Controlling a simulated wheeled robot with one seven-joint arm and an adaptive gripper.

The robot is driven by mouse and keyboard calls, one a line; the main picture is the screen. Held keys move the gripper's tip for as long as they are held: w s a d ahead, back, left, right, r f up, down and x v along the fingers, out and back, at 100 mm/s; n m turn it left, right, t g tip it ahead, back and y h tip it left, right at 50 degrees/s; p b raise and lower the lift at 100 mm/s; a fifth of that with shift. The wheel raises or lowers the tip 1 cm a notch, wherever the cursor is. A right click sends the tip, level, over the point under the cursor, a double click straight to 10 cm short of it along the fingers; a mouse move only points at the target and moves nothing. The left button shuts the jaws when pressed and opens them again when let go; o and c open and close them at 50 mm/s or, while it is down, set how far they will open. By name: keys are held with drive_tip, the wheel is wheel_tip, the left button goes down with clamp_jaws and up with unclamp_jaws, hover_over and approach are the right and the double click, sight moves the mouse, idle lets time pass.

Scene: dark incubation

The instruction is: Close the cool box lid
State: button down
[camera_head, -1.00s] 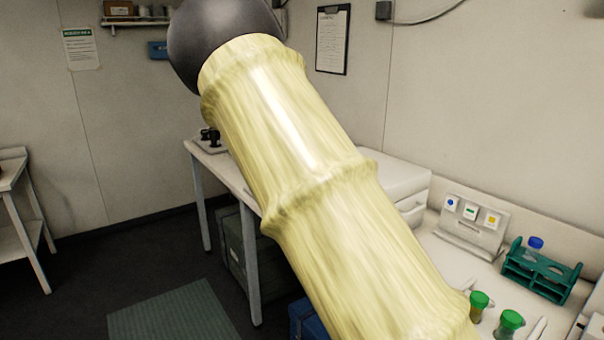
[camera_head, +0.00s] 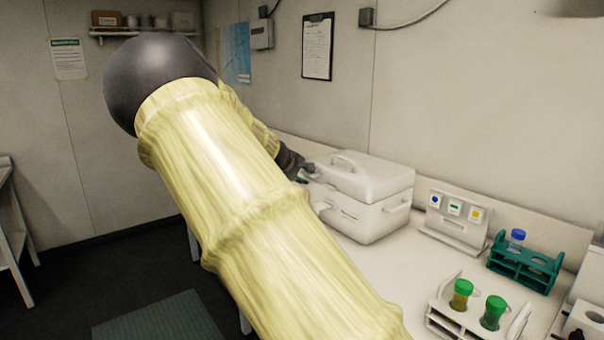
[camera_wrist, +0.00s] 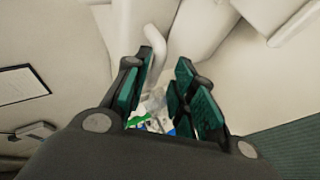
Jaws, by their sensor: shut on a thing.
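The white cool box (camera_head: 368,222) stands on the worktop in the head view, with its lid (camera_head: 378,182) over the body and a dark seam between them. I cannot tell whether the lid is fully seated. A raised handle (camera_head: 345,162) is on top of the lid. My gripper (camera_head: 308,172) is at the lid's left side, partly hidden behind my arm. The exact contact is hard to see.
A panel with coloured buttons (camera_head: 455,217) stands right of the box. A green tube rack (camera_head: 525,265) and a white rack with green-capped tubes (camera_head: 480,315) are farther right. The wall is close behind the worktop. My arm covers the worktop's left part.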

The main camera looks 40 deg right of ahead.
drive_tip(key=c, duration=1.5)
unclamp_jaws()
drive_tip(key=f, duration=0.2)
drive_tip(key=shift+s+a+f, duration=0.1)
drive_tip(key=shift+s+f, duration=0.3)
drive_tip(key=shift+o, duration=0.4)
drive_tip(key=shift+w, duration=0.15)
drive_tip(key=shift+c, duration=0.2)
drive_tip(key=shift+d, duration=0.2)
drive_tip(key=r, duration=1.1)
drive_tip(key=shift+w+a+r, duration=0.2)
drive_tip(key=shift+w, duration=0.1)
